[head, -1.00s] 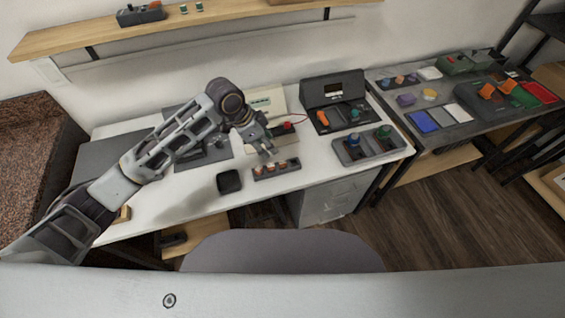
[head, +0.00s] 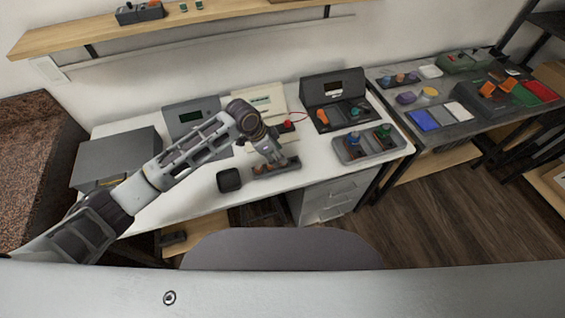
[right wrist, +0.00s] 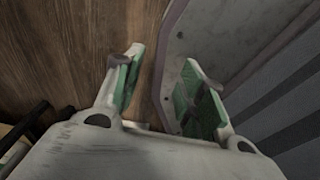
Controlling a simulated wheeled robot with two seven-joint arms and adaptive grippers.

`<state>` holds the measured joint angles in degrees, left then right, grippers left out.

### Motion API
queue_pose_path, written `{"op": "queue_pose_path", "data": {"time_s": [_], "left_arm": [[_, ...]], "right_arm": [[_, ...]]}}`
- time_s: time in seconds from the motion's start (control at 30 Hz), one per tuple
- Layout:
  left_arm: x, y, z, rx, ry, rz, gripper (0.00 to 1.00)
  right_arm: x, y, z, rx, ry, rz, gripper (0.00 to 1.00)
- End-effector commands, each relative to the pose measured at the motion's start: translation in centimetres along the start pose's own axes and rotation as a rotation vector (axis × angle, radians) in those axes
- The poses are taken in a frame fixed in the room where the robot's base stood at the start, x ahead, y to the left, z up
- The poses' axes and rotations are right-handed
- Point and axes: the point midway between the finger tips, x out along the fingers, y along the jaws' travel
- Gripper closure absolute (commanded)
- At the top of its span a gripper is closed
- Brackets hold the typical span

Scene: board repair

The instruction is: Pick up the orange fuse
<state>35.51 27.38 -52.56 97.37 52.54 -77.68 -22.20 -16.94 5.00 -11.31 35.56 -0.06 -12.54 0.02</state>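A small dark fuse tray (head: 289,168) lies near the front edge of the white bench, with small orange-brown fuses (head: 260,169) in its left part. Which of them is the orange fuse is too small to tell. My left gripper (head: 276,160) points down at the tray, with its fingertips right over or among the fuses. It hides the middle of the tray, and the gap between its fingers is too small to judge. My right gripper (right wrist: 162,88) shows only in the right wrist view. It is open and empty, with green pads on its fingers.
A black square box (head: 229,180) stands just left of the tray. Behind are a black open case (head: 336,92) and a beige device (head: 262,101). Drawers (head: 328,200) are below the bench.

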Motion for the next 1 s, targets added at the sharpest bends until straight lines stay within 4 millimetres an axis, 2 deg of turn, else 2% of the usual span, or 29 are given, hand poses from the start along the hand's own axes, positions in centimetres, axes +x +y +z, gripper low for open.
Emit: {"op": "queue_pose_path", "data": {"time_s": [0.53, 1.0], "left_arm": [[0.7, -0.1, -0.1, 0.000, 0.001, 0.001, 0.55], [4.8, -0.7, -0.1, 0.000, 0.001, 0.001, 0.55]], "right_arm": [[-0.1, 0.8, 0.2, -0.003, -0.002, 0.008, 0.60], [-0.3, -0.3, 0.0, 0.002, -0.001, -0.003, 0.60]]}}
